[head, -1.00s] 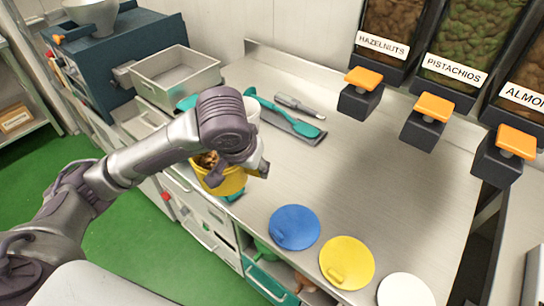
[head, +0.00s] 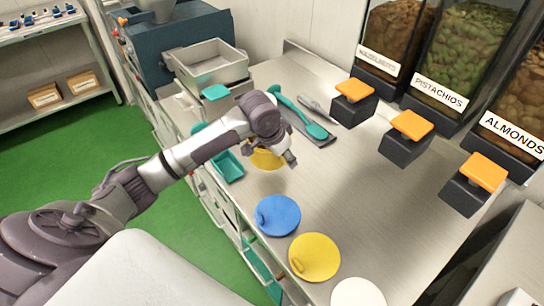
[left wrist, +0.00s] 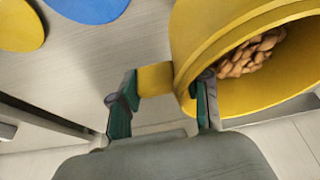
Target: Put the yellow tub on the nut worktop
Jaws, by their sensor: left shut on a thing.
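The yellow tub (head: 262,161) is mostly hidden behind my left gripper (head: 284,158) in the head view. In the left wrist view the tub (left wrist: 222,38) is large, and brown nuts (left wrist: 248,56) show inside it. My left gripper (left wrist: 162,92) is shut on a yellow tab at the tub's side. The tub is over the left part of the steel nut worktop (head: 350,190), behind the blue lid. I cannot tell whether its base touches the surface. My right gripper is not in view.
A blue lid (head: 278,215), a yellow lid (head: 314,257) and a white lid (head: 358,294) lie along the worktop's front edge. Teal utensils (head: 317,131) lie behind the tub. Nut dispensers (head: 410,125) overhang the back. The worktop's middle is clear.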

